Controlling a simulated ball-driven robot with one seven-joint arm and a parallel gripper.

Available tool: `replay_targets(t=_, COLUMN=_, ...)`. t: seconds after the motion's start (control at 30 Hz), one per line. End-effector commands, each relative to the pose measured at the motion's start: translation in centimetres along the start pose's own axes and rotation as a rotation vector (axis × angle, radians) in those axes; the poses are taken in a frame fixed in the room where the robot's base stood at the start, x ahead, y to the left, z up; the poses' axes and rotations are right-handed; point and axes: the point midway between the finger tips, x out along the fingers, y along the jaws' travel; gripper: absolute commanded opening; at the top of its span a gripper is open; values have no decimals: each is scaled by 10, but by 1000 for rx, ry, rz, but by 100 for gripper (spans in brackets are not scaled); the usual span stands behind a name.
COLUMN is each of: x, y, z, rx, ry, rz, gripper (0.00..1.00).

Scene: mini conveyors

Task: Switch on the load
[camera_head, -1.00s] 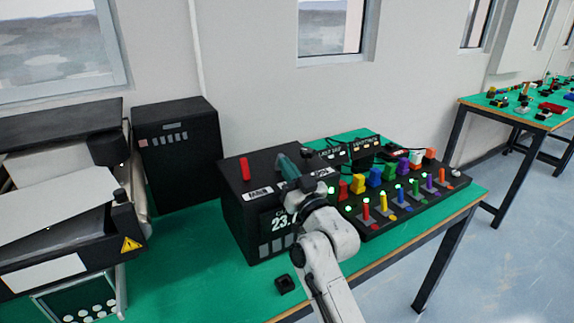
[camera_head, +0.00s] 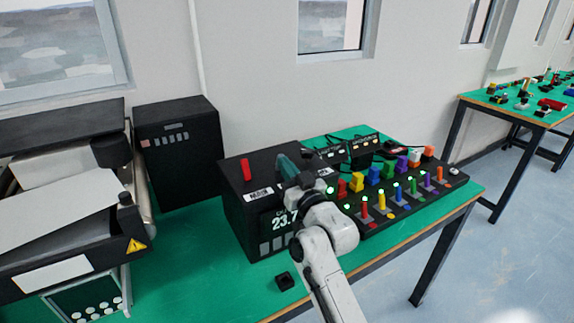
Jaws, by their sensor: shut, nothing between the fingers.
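The black control box (camera_head: 240,228) stands on the green bench, with a lit display (camera_head: 284,221) on its front. An upright red lever (camera_head: 246,169) stands on its top at the left, behind a white label (camera_head: 259,194). My gripper (camera_head: 284,163), a dark teal end on my white arm, is over the right part of the box top. It looks shut and holds nothing that I can see. My wrist covers the box's right front and most of a second label. I cannot see a lever there or tell whether the fingers touch one.
Right of the box is a black panel (camera_head: 418,211) with several coloured levers and green lights. Small black units (camera_head: 362,148) with cables stand behind it. A conveyor (camera_head: 60,225) is at the left, a black cabinet (camera_head: 180,150) behind. A small black block (camera_head: 285,281) lies in front.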

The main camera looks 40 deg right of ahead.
Motion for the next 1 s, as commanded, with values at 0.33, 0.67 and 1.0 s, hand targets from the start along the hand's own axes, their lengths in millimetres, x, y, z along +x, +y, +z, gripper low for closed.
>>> replay_targets(t=0.33, x=7, y=0, z=-12, rx=-2, ry=-107, rz=0, gripper=0)
replay_targets(t=0.67, x=17, y=0, z=-14, rx=-1, ry=-292, rz=1, gripper=0)
replay_targets(t=1.0, x=22, y=0, z=-12, rx=-1, ry=-286, rz=0, gripper=0)
